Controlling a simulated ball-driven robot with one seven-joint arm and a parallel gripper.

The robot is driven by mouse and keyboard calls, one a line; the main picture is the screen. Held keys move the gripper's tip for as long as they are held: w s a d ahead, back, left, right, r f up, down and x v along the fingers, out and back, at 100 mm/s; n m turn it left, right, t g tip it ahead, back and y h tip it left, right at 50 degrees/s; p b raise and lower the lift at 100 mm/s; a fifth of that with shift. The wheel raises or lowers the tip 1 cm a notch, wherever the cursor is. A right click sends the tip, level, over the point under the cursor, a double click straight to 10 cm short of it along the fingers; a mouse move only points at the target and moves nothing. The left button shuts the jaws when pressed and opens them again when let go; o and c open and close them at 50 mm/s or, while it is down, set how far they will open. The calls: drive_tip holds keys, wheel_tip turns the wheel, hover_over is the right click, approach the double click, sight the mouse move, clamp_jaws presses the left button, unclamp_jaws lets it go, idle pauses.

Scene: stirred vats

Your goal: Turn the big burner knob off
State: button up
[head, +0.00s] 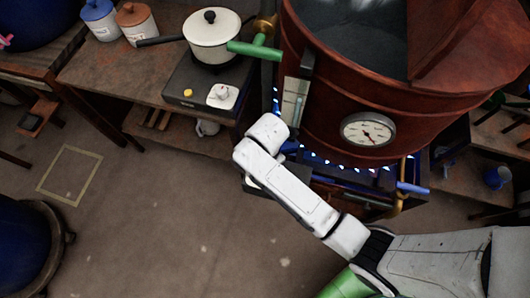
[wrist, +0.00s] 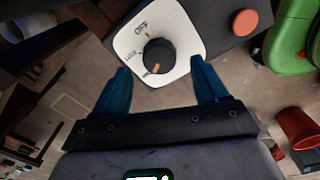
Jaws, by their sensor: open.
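In the wrist view, a dark round knob (wrist: 159,52) sits on a white plate (wrist: 182,28) marked OFF at its top, with a smaller mark at its left. The knob's orange pointer faces down and slightly left, away from OFF. My gripper (wrist: 160,66) is open, its two blue fingers apart on either side of the plate's lower part, with nothing between them held. In the head view, the big red-brown vat (head: 330,110) stands over blue flames (head: 345,165). My white arm reaches to the vat's left side; the knob and fingers cannot be made out there.
A round orange button (wrist: 244,22) is beside the plate, and a green object (wrist: 290,45) lies further right. In the head view, a white pot (head: 211,45) stands on a small burner (head: 200,85) with its own white-plated knob (head: 222,96). The floor at left is mostly open.

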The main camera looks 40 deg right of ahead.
drive_tip(key=shift+f, duration=1.75)
drive_tip(key=shift+c, duration=0.4)
drive_tip(key=c, duration=1)
